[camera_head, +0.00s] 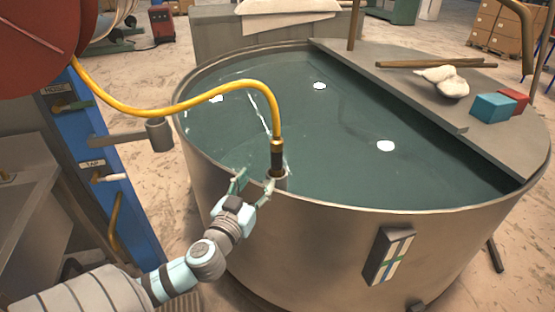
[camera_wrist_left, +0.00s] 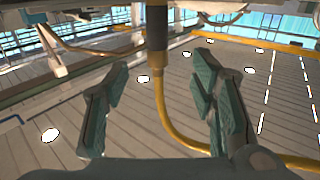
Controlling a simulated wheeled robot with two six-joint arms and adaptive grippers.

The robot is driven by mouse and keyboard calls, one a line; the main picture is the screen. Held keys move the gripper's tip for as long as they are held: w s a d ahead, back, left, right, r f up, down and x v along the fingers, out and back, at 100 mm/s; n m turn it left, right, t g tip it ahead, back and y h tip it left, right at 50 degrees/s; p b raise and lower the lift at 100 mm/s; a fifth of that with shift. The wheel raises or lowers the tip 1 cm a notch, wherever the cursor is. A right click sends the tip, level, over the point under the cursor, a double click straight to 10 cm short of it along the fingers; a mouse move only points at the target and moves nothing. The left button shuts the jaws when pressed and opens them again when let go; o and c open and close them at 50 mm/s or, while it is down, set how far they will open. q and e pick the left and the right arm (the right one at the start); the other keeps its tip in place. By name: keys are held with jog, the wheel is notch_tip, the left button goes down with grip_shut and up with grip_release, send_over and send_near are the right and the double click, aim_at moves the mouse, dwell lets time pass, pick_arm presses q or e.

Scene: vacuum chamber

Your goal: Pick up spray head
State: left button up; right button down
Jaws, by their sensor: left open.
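The spray head (camera_head: 277,158) is a dark nozzle with a greyish lower end on a yellow hose (camera_head: 200,97). It hangs downward at the near inner rim of the round metal tank (camera_head: 300,230). My left gripper (camera_head: 254,180) is open just outside and over that rim, its fingers pointing toward the spray head. In the left wrist view the dark spray head (camera_wrist_left: 157,26) is at the top middle, beyond the open fingers (camera_wrist_left: 160,82). The yellow hose crosses the gap between them. I cannot tell whether a finger touches it. My right gripper is not in view.
Dark green liquid with white patches fills the tank. A grey deck (camera_head: 400,88) on its right side carries a wooden rod (camera_head: 430,64), a white cloth (camera_head: 445,82), a blue box (camera_head: 493,107) and a red box (camera_head: 515,98). A blue post (camera_head: 100,160) with hooks stands left.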

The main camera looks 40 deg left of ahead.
aim_at(275, 156)
pick_arm(q)
jog(key=p+x, duration=0.1)
jog(key=x, duration=0.3)
jog(key=p+x, duration=0.1)
jog(key=x, duration=0.4)
jog(key=p+x, duration=0.1)
jog(key=x, duration=0.3)
jog(key=shift+w+d+r, duration=0.2)
jog(key=shift+w+a+f, duration=0.1)
jog(key=shift+w+f, duration=0.1)
jog(key=shift+w, duration=0.05)
jog(key=shift+s, duration=0.1)
grip_shut()
